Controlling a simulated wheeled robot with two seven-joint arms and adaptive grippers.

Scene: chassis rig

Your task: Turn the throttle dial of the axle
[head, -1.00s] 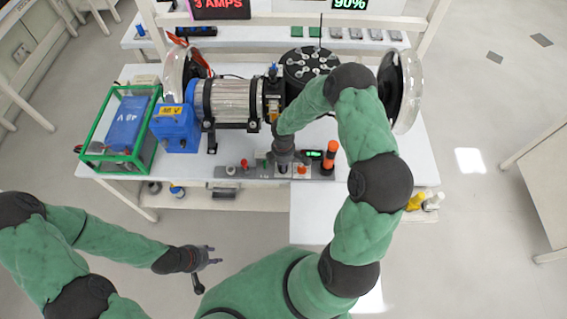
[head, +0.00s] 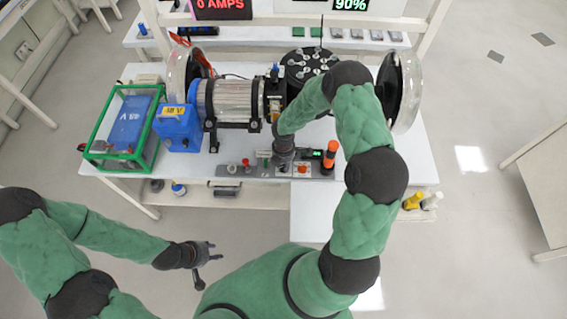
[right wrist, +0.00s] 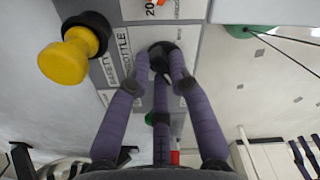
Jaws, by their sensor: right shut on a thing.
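The throttle dial (right wrist: 158,50) is a small dark round knob beside the printed word THROTTLE in the right wrist view. My right gripper (right wrist: 162,68) has its purple fingers closed around it. In the head view my right gripper (head: 283,160) is over the control panel (head: 225,171) at the table's front edge and hides the dial. The axle rig (head: 236,98) stands behind the panel, with a silver cylinder between two large discs. My left gripper (head: 207,254) hangs empty in front of the table with its fingers spread.
A yellow knob (right wrist: 64,62) on a black collar is close left of the dial. An orange-and-black upright piece (head: 329,158) stands right of my right gripper. A blue box (head: 178,128) and a green-framed case (head: 103,165) are at left. The amps display (head: 221,8) reads 0.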

